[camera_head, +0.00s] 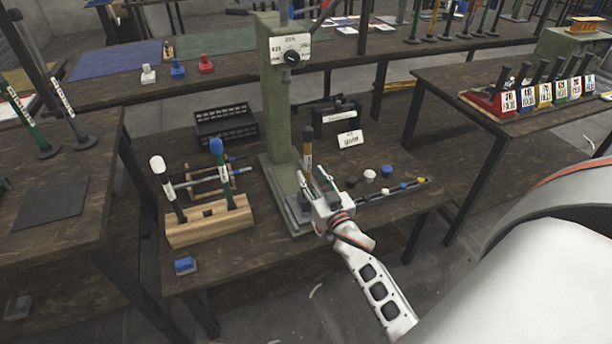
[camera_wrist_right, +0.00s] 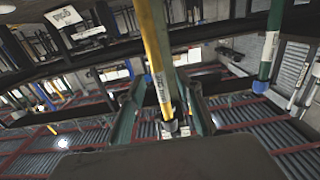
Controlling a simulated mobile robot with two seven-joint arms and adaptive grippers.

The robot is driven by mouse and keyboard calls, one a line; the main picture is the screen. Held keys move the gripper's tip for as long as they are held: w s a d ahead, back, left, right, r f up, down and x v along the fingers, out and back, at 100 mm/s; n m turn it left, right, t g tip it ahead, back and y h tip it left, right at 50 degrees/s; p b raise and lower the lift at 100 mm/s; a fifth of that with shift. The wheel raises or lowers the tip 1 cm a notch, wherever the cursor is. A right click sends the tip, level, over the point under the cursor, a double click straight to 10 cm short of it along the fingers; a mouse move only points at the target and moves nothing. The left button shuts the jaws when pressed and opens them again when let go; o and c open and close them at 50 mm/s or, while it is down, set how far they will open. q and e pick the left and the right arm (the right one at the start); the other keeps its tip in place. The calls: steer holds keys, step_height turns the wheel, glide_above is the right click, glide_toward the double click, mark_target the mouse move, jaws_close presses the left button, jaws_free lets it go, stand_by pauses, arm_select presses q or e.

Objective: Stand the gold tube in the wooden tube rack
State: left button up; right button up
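The gold tube (camera_head: 308,146), dark at its upper end, stands upright at the base of the green press. In the right wrist view the gold tube (camera_wrist_right: 157,72) runs down between the two fingers, with gaps visible on either side. My right gripper (camera_head: 319,180) is open at the press base, close in front of the tube; the fingers also show in the wrist view (camera_wrist_right: 162,110). The tube's lower end is hidden by the gripper in the head view. The wooden tube rack (camera_head: 210,226) stands to the left, holding a white-capped tube (camera_head: 168,190) and a blue-capped green tube (camera_head: 221,172).
A blue block (camera_head: 186,265) lies at the front left. Several small caps, including a white one (camera_head: 370,176), lie right of my gripper. A black bin (camera_head: 228,125) stands behind.

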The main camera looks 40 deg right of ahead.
mark_target(309, 168)
steer(key=x, duration=0.3)
steer(key=shift+w+d+r, duration=0.2)
steer(key=shift+w+r, duration=0.1)
steer(key=shift+r, duration=0.05)
steer(key=shift+w+d, duration=0.1)
steer(key=shift+w, duration=0.35)
jaws_close()
arm_select(q)
steer(key=shift+w+d, duration=0.2)
steer(key=shift+w, duration=0.15)
arm_select(e)
steer(key=shift+r, duration=0.1)
arm_select(q)
steer(key=shift+r, duration=0.1)
